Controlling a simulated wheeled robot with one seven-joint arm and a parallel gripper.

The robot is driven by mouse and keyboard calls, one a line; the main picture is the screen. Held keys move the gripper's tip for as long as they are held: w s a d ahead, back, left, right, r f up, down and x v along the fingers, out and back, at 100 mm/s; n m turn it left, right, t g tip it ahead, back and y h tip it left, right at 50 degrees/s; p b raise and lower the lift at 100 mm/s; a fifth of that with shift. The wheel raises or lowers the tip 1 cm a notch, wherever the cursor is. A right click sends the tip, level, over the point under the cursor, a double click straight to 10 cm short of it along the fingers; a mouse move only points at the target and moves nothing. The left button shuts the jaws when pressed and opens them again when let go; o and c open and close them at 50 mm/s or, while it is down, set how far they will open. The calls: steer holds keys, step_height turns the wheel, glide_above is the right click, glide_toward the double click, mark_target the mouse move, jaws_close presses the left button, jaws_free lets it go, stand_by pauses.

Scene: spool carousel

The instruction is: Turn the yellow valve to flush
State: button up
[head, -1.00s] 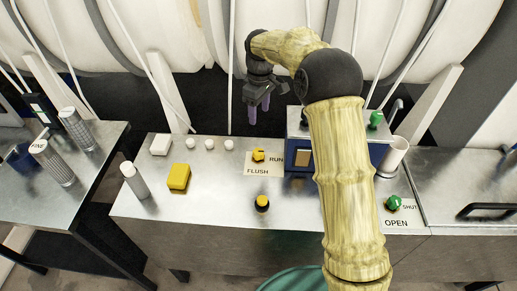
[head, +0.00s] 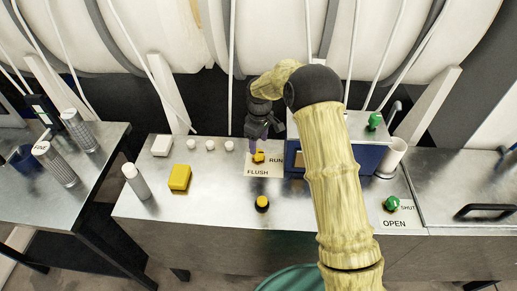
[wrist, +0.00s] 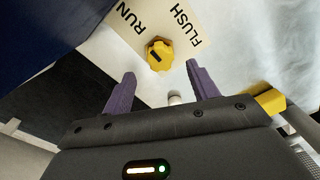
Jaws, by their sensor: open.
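The yellow valve (head: 259,157) is a small knob on a white label plate marked RUN and FLUSH (head: 262,171), on the metal bench. In the wrist view the yellow valve (wrist: 159,55) shows a dark pointer mark on its top, lying just beyond my fingertips and between their lines. My gripper (head: 257,136) is just behind and above the valve in the head view, pointing down. In the wrist view my gripper (wrist: 161,80) has its two purple fingers spread apart with nothing between them. The fingers do not appear to touch the valve.
A blue box (head: 365,156) stands right of the valve, partly behind my arm. A yellow-topped black button (head: 262,203) is in front. A yellow block (head: 179,178) and white knobs (head: 210,145) are to the left. A green valve (head: 392,203) is at the right.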

mark_target(258, 152)
steer(key=shift+f+p, duration=0.3)
steer(key=shift+f, duration=2.05)
steer(key=shift+s, duration=0.1)
steer(key=c, duration=1)
